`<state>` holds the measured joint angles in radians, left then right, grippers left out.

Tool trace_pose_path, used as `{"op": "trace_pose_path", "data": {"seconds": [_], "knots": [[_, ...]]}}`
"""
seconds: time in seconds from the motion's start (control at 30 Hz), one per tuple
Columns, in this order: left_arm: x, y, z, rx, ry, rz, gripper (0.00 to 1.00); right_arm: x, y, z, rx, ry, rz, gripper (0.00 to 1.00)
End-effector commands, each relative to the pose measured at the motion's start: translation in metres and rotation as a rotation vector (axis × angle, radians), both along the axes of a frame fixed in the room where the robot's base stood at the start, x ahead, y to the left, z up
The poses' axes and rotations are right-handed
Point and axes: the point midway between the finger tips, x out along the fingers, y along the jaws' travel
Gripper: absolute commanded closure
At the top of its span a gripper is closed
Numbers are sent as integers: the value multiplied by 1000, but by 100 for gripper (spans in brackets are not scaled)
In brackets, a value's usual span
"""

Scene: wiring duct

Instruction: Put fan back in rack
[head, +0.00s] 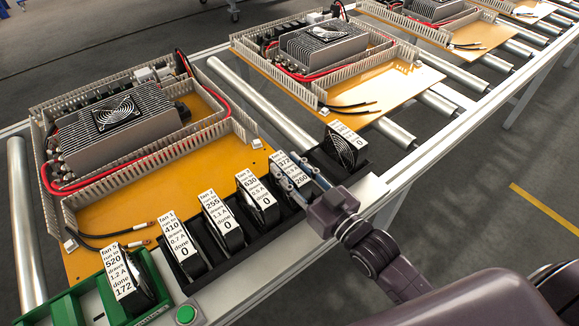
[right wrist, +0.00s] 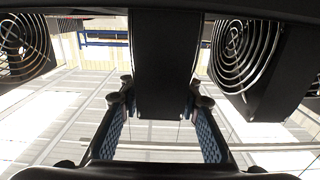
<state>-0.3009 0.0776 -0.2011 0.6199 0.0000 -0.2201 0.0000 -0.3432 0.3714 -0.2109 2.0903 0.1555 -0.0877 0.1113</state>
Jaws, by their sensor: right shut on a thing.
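The black fan rack (head: 225,262) runs along the front of the workbench, with several black fans standing in it. My right gripper (head: 303,180) is shut on the fan labelled 372 and 260 (head: 282,161), one finger on each side. This fan stands in line between fan 3 (head: 262,206) and the far-right fan (head: 345,149); whether it is fully seated is hidden. In the right wrist view, the fingers (right wrist: 161,92) straddle the dark held fan (right wrist: 164,50), with a round-grilled fan on either side. My left gripper is not in view.
A green holder (head: 65,309) at the left holds fan 5 (head: 127,276), beside a green button (head: 186,314). Fan 1 (head: 182,250) and fan 2 (head: 222,226) stand close together. Behind the rack is an orange panel (head: 110,208) with ducts and a grey heatsink unit (head: 118,120).

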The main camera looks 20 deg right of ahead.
Motion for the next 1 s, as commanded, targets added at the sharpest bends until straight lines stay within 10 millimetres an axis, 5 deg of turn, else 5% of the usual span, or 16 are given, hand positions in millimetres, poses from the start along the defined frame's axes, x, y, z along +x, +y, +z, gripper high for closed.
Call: {"op": "trace_pose_path", "data": {"seconds": [0.17, 0.53, 1.0], "knots": [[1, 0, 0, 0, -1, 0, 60, 0, 0, -1, 0, 1, 0, 51], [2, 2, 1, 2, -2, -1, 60, -1, 0, 3, -1, 2, 0, 51], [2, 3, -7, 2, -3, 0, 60, -68, -25, 0, 0, 6, 0, 51]]}}
